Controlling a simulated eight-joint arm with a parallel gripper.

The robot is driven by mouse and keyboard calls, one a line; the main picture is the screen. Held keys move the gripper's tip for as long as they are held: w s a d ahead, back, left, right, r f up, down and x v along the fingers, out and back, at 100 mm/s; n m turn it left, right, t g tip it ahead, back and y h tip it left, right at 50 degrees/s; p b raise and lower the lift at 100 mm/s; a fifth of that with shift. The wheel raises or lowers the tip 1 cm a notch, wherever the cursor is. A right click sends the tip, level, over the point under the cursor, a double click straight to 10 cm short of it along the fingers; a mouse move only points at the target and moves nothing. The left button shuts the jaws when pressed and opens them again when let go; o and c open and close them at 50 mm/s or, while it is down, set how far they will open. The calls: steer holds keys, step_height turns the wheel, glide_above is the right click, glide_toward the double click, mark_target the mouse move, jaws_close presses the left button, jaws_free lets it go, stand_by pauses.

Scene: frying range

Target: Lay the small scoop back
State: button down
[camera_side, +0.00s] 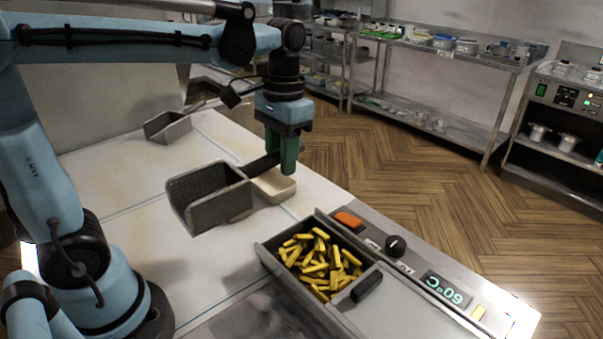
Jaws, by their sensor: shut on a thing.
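My gripper (288,168), with green fingers, is shut on the dark handle of a grey scoop (212,200). The scoop hangs to the left of the fingers, with its open side up and toward the left, and seems to be above the white worktop. A second grey scoop (168,127) rests farther back on the worktop, its handle pointing back right. It looks smaller in the picture, but it is also farther away, so I cannot tell from sizes alone which is the small one. The inside of the held scoop is partly hidden.
A pale shallow tray (275,189) sits below my gripper, partly hidden by the held scoop and handle. A fryer unit (400,291) at front right has a bin of yellow fries (318,262). The white worktop (110,185) is clear left of the scoop.

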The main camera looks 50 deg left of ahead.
steer(key=shift+w, duration=0.1)
steer(key=shift+n, duration=0.3)
steer(key=shift+w+a+f, duration=0.65)
steer(key=shift+w+f, duration=1.25)
steer(key=shift+f, duration=0.8)
steer(key=shift+w+a+f, duration=0.6)
steer(key=shift+w+f, duration=1.3)
steer(key=shift+f, duration=0.8)
steer(key=shift+w+a+f, duration=0.65)
steer(key=shift+w+f, duration=1.25)
steer(key=shift+f, duration=1)
steer(key=c, duration=0.7)
jaws_free()
steer(key=shift+c, duration=0.2)
